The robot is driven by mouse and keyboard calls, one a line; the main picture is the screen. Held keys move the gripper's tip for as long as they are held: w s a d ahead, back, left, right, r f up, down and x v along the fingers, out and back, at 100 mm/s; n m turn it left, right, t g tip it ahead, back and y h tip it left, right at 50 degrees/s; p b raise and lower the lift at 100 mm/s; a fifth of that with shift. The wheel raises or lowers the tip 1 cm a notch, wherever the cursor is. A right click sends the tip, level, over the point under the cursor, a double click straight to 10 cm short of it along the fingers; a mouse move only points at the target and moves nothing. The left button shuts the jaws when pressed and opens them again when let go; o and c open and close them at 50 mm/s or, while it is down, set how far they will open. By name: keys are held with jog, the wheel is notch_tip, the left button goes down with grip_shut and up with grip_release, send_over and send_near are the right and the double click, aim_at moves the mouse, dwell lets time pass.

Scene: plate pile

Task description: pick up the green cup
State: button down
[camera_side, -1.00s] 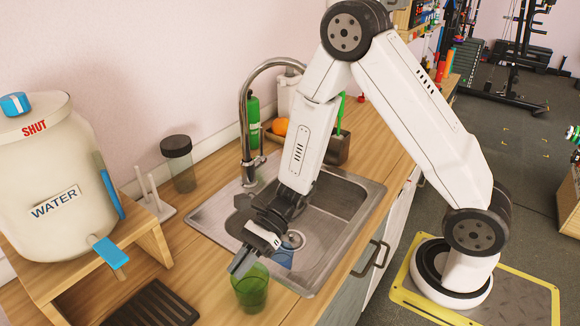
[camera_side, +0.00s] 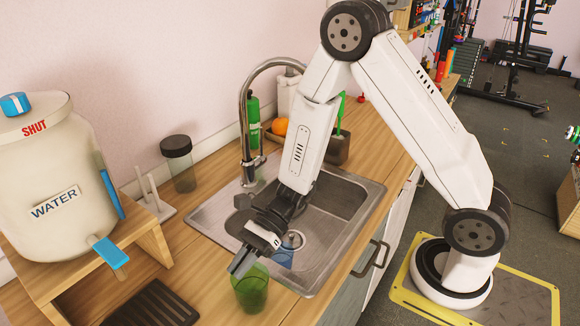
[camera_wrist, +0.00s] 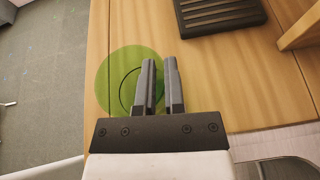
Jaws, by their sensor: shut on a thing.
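The green cup (camera_side: 252,293) is see-through and upright on the wooden counter, by the near corner of the sink. In the wrist view the green cup (camera_wrist: 112,80) shows from above as a round shape, left of and partly behind the fingers. My gripper (camera_side: 238,266) points down at the cup's rim, on its left upper side. In the wrist view my gripper (camera_wrist: 159,64) has its two fingers nearly together, with the cup's wall between them. The exact contact is hidden by the fingers.
The steel sink (camera_side: 205,218) with a tall tap (camera_side: 245,120) lies behind the cup. A black slatted mat (camera_side: 152,306) is to the left, below a large water dispenser (camera_side: 50,170) on a wooden stand. A dark-lidded jar (camera_side: 180,165) stands near the wall.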

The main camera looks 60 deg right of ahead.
jog(key=shift+r, duration=0.1)
notch_tip(320, 180, up, 10)
dwell(0.9)
dwell(0.5)
